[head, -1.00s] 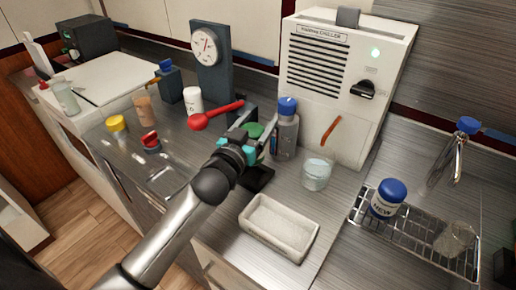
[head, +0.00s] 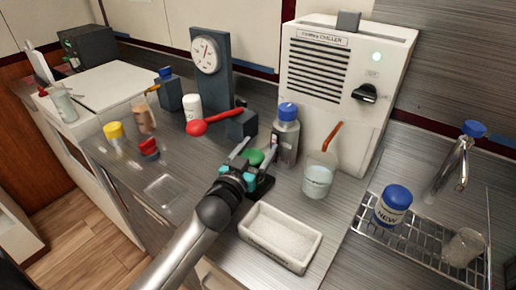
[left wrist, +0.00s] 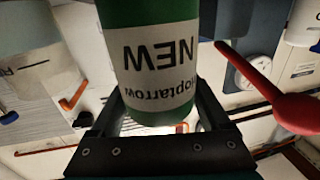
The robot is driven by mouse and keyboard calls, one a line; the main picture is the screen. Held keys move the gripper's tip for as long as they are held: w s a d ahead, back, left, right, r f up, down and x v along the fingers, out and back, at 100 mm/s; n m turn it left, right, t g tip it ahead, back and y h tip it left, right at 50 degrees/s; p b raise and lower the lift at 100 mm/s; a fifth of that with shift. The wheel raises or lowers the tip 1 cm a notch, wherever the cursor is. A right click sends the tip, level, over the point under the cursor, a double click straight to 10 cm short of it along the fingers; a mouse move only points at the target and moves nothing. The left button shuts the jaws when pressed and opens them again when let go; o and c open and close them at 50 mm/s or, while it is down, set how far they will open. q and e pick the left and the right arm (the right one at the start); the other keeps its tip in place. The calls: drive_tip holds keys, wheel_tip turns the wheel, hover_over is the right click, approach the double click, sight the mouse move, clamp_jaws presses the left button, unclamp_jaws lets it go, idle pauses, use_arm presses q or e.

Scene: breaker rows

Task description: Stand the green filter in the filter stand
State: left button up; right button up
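The green filter (head: 254,157) is between the two fingers of my left gripper (head: 254,155). In the left wrist view the filter (left wrist: 155,50) fills the upper middle, a green body with a white label reading "NEW". The fingers close in on both its sides, with no clear gap. My right gripper is not in view.
A grey bottle with a blue cap (head: 285,135) stands close right of the gripper. A beaker (head: 318,180) and white tray (head: 280,237) are to the right. A blue-capped "NEW" jar (head: 391,207) stands on a rack.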

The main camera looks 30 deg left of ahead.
use_arm(q)
drive_tip(key=shift+o, duration=1.4)
drive_tip(key=shift+s+r, duration=0.1)
drive_tip(key=shift+r, duration=0.05)
drive_tip(key=s+p, duration=0.1)
drive_tip(key=s, duration=1)
drive_tip(key=shift+s+d, duration=0.35)
drive_tip(key=shift+s, duration=0.05)
